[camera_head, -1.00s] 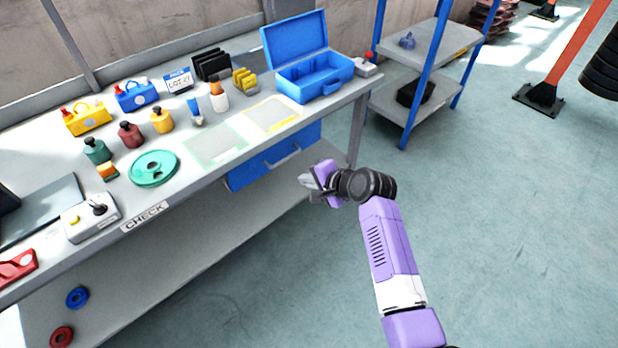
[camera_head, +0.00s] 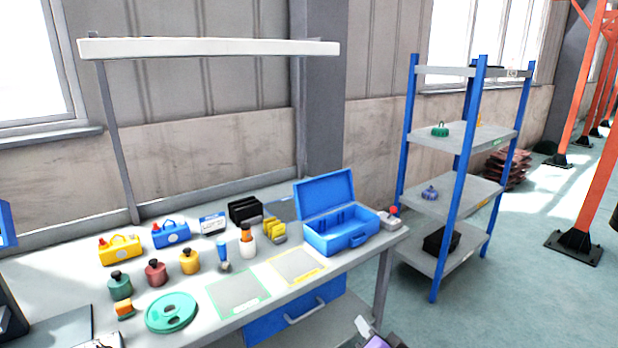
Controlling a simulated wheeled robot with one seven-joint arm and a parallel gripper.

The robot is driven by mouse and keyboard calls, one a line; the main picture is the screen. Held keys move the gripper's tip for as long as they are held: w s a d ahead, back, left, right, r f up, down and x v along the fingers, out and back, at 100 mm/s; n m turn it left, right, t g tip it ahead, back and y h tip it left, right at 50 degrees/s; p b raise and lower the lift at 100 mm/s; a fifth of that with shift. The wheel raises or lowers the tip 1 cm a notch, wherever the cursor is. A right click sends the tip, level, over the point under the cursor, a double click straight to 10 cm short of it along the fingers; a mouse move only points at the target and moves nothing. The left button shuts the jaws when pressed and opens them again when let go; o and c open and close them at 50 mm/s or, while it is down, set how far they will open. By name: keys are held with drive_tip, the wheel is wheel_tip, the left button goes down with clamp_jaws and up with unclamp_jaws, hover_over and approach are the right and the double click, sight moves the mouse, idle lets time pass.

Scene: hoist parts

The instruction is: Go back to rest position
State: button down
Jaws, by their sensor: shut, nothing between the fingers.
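My gripper (camera_head: 363,326) shows only in part at the bottom edge of the head view, right of centre. Its pale fingertips and a bit of purple body are in view; the rest of my arm is cut off below the frame. It is shut and empty. It sits in front of the workbench (camera_head: 375,268), near the bench's right front leg, and appears apart from it.
The bench holds an open blue toolbox (camera_head: 341,238), a green disc (camera_head: 171,312), several small weights and bottles, and yellow and blue cases. A blue drawer (camera_head: 290,310) hangs under the bench. A blue-posted shelf (camera_head: 455,185) stands at right.

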drive_tip(key=s+d+r+n+h, duration=0.1)
drive_tip(key=s+d+r+n, duration=0.1)
drive_tip(key=s, duration=1.4)
drive_tip(key=s+d+r+n+h, duration=0.1)
drive_tip(key=s+d+r+n, duration=0.1)
drive_tip(key=s, duration=1.5)
drive_tip(key=s+d+r+n+h, duration=0.1)
drive_tip(key=s+d+n, duration=0.1)
drive_tip(key=s, duration=1.5)
drive_tip(key=shift+s+d+r+n, duration=0.15)
drive_tip(key=shift+d+r+n, duration=0.25)
drive_tip(key=shift+d, duration=0.2)
